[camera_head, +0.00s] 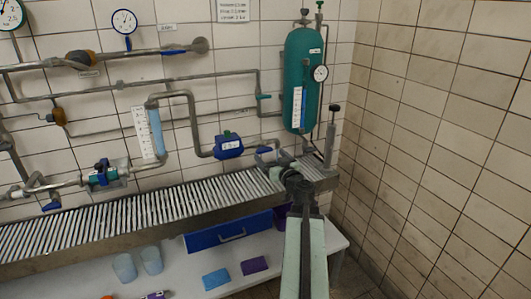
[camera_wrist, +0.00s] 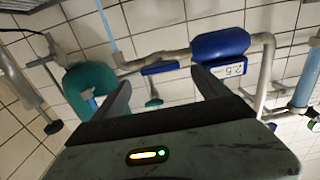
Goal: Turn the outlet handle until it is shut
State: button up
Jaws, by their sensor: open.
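A blue lever handle (camera_head: 265,150) sits on the pipe just right of the blue meter (camera_head: 228,146), close to my gripper (camera_head: 290,172) in the head view. I take it as the outlet handle; no readable label confirms this. In the wrist view the blue lever (camera_wrist: 160,67) lies along the pipe, beyond and between the two fingertips of my gripper (camera_wrist: 160,80). The fingers are apart and nothing is between them. I cannot tell whether they touch the lever. The blue meter also shows at the right finger in the wrist view (camera_wrist: 220,45).
A teal tank (camera_head: 303,80) with a gauge stands at the back right. A teal lever (camera_head: 263,97) is on the pipe left of it. A slatted grey rack (camera_head: 130,215) runs below the pipes. A tiled wall (camera_head: 430,130) bounds the right side.

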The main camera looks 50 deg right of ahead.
aim_at(265, 151)
jog(key=x, duration=0.6)
jog(key=shift+w, duration=0.15)
jog(key=c, duration=1.4)
